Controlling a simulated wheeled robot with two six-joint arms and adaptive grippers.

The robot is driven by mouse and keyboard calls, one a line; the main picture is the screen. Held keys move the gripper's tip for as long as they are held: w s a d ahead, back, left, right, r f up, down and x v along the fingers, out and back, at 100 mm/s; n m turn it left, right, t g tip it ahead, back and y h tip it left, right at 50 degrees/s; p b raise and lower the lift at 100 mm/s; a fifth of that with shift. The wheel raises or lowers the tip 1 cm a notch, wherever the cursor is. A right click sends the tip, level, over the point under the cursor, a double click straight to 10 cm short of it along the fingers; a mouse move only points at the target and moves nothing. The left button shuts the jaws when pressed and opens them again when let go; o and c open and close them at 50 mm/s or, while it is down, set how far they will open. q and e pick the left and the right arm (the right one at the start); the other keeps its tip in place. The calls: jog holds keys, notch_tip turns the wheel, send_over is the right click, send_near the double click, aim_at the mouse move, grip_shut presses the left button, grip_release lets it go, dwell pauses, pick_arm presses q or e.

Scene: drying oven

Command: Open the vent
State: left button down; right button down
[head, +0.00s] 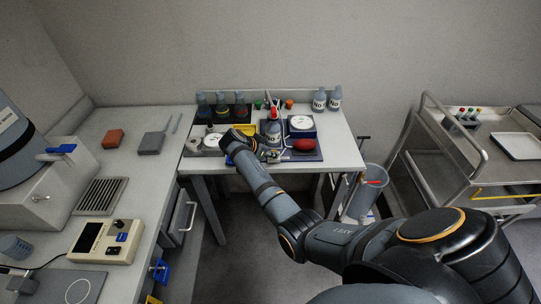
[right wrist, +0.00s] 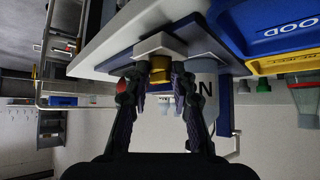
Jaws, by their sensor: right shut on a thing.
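My right gripper (head: 238,146) reaches across to the back table, among the bottles and trays. In the right wrist view, which looks upside down, the gripper (right wrist: 152,78) has its two fingers on either side of a short yellow cylinder (right wrist: 160,68) and is shut on it. The cylinder is joined to a white block at the table. The fingers partly hide it. I cannot tell for sure that this is the vent. A slotted grille (head: 100,196) lies on the left bench, away from the gripper. My left gripper is not in view.
A labelled grey bottle (right wrist: 204,88) is close beside one finger. The back table (head: 345,150) also holds a red object (head: 304,144) and several bottles. A blue-handled machine (head: 50,185) stands on the left bench. A metal cart (head: 460,165) stands at right.

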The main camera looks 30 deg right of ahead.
dwell(0.3)
jog(key=c, duration=1.1)
grip_release()
jog(key=v, duration=1.2)
